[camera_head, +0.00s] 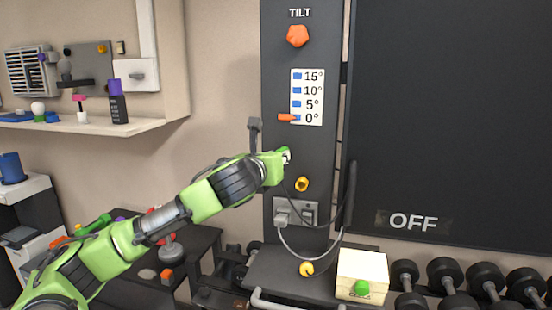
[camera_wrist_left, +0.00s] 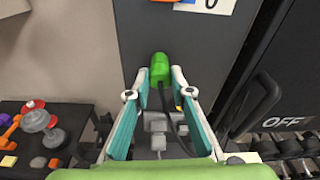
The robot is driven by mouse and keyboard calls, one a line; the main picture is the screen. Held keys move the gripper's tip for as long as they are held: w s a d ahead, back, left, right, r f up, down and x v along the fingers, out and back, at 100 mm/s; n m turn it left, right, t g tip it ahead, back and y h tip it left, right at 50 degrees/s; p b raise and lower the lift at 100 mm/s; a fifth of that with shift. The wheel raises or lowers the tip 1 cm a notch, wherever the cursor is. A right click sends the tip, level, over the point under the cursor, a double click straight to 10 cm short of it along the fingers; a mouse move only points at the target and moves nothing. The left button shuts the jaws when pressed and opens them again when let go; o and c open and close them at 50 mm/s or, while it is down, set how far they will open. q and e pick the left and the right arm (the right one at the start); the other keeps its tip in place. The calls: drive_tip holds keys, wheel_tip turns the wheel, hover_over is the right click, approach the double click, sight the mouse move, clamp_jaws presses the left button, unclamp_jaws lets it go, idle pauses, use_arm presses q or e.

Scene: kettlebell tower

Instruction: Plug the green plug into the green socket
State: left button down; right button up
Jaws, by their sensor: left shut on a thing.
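My left gripper (camera_head: 284,156) is raised in front of the dark panel, above a yellow knob. In the left wrist view its two fingers (camera_wrist_left: 162,78) are closed on the green plug (camera_wrist_left: 160,65) at their tips. A dark cable runs down from the plug. In the head view the plug is mostly hidden by the gripper. A wall outlet (camera_head: 309,213) sits lower on the panel, with a grey plug (camera_head: 288,217) in its left part. I cannot make out a green socket in either view. My right gripper is not in view.
The tilt scale (camera_head: 307,97) and orange knob (camera_head: 297,36) are above the gripper. A dark screen reading OFF (camera_head: 450,120) is on the right. A cream box (camera_head: 362,268) and dumbbells (camera_head: 447,273) stand below. A shelf (camera_head: 100,126) juts out at left.

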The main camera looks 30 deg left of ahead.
use_arm(q)
drive_tip(key=shift+w, duration=0.15)
drive_tip(key=c, duration=1.7)
unclamp_jaws()
drive_tip(key=shift+v, duration=2.5)
drive_tip(key=v, duration=1.2)
